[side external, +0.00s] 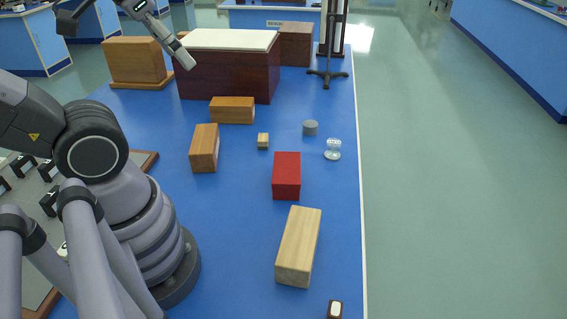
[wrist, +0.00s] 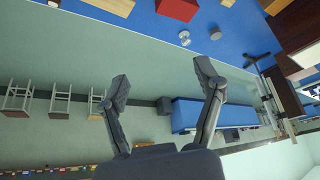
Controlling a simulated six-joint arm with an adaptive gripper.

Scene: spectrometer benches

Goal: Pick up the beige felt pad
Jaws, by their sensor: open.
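A pale cream, flat layer (side external: 228,39) covers the top of a large dark red-brown box at the back of the blue bench in the side external view. It is the only broad beige sheet I see; I cannot tell whether it is felt. My gripper shows in the wrist view (wrist: 163,82) with its two fingers spread wide and nothing between them.
On the blue bench stand a red block (side external: 287,176), a long pale wooden block (side external: 298,247), brown blocks (side external: 204,148), a small wooden cube (side external: 263,141), a grey cylinder (side external: 311,128) and a clear glass piece (side external: 333,149). A dark stand (side external: 328,74) rises behind.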

